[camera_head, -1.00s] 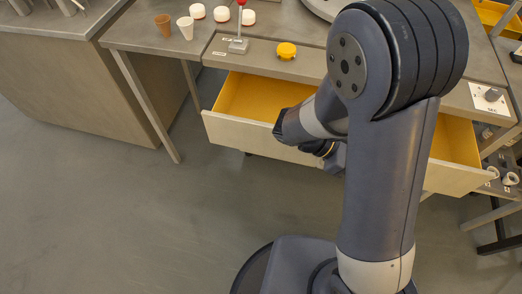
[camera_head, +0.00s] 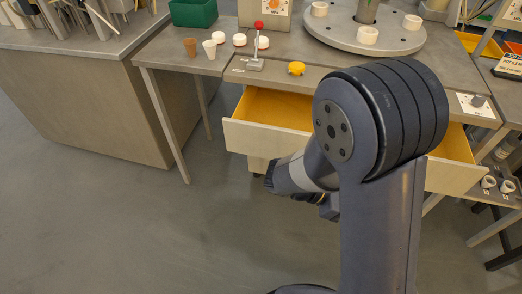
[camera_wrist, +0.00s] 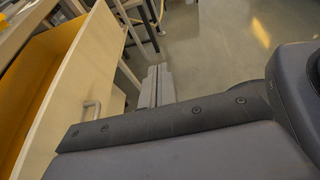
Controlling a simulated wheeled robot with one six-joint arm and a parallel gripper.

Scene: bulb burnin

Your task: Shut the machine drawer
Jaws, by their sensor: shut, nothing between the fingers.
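The machine drawer (camera_head: 278,139) is pulled out below the table, with a pale wooden front and a yellow inside (camera_head: 268,104). My arm covers its middle in the head view. In the wrist view the drawer front (camera_wrist: 82,85) stands at the left, with a metal handle (camera_wrist: 90,112) low on its face. My gripper (camera_wrist: 157,88) is shut and empty in the wrist view. It lies to the right of the drawer front, outside the drawer, and I see no contact. In the head view the gripper's fingers are hidden behind my arm.
The table top holds a red-knobbed lever (camera_head: 257,48), a yellow knob (camera_head: 297,68), two cups (camera_head: 210,49), several white round pieces and a round plate (camera_head: 365,38). A separate counter (camera_head: 80,95) stands at the left. Open floor (camera_head: 120,230) lies in front.

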